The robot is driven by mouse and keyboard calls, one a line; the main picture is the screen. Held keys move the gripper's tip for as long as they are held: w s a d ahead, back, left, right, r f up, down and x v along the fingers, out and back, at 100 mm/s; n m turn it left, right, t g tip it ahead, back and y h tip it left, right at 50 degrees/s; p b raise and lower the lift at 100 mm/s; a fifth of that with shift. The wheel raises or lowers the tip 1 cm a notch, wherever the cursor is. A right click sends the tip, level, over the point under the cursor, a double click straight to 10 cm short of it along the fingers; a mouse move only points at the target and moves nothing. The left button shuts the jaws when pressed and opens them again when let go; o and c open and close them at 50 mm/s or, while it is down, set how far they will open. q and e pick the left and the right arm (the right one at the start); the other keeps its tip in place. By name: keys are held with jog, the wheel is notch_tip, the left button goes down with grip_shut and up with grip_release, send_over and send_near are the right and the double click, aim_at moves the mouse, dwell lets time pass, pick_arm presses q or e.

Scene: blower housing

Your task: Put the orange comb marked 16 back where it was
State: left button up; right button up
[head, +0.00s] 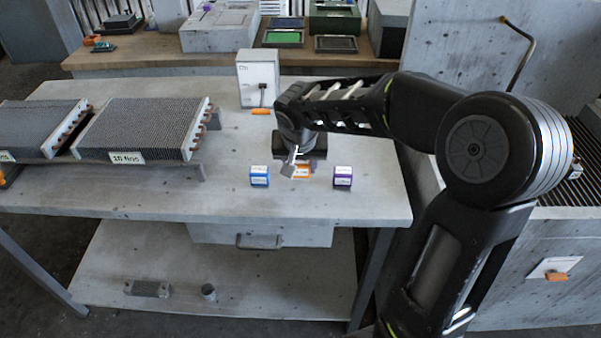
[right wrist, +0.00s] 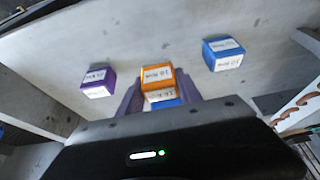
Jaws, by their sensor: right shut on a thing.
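The orange comb (right wrist: 157,74) is a small block with white labels, between the two fingers of my right gripper (right wrist: 160,92). The gripper is shut on it. Below its upper label, a second white label and a blue strip show; I cannot tell what they belong to. In the head view the orange comb (head: 303,170) is partly hidden by my right gripper (head: 296,165). It is between the blue comb (head: 259,177) and the purple comb (head: 343,177), apart from both. I cannot tell whether it touches the table. The number on it is too small to read surely.
Finned coils (head: 140,128) lie on a rack at the table's left. A grey box (head: 258,78) with a small orange piece (head: 261,111) before it stands at the back. The grey table (head: 225,200) is clear in front of the combs.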

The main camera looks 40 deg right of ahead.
aim_at(300, 174)
jog(key=shift+f, duration=1.45)
jog(key=shift+f, duration=0.15)
jog(key=o, duration=1.3)
jog(key=shift+r, duration=0.45)
jog(key=v, duration=1.1)
jog(key=shift+s+r, duration=0.15)
jog(key=shift+r, duration=0.1)
jog(key=shift+a, duration=0.1)
